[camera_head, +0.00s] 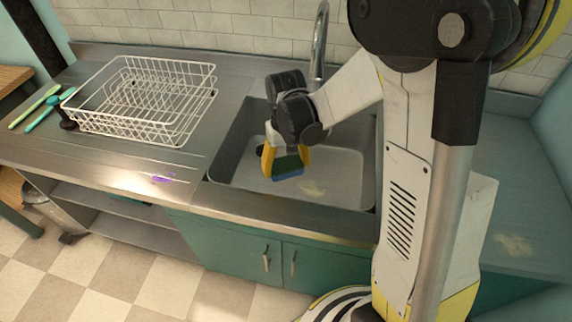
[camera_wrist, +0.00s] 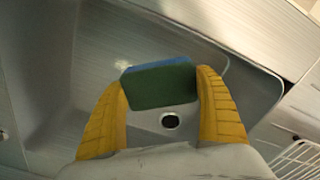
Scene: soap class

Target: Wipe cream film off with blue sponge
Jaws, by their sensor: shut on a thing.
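My gripper (camera_head: 286,160) is over the sink basin, its yellow fingers shut on the sponge (camera_head: 288,174), which has a blue side and a dark green side. In the wrist view the sponge (camera_wrist: 160,84) sits between the two fingertips, blue edge at the top of the picture. A cream film patch (camera_head: 312,188) lies on the sink floor, just right of the sponge in the head view. A pale spot (camera_wrist: 122,64) shows beside the sponge in the wrist view. Another cream patch (camera_head: 514,245) is on the right counter. Whether the sponge touches the sink floor is unclear.
The steel sink (camera_head: 228,160) has raised walls, a drain (camera_wrist: 170,121) and a tall faucet (camera_head: 320,40) behind. A white wire dish rack (camera_head: 140,95) stands left, with green-handled utensils (camera_head: 40,105) beside it. A purple smear (camera_head: 163,179) marks the left counter's front.

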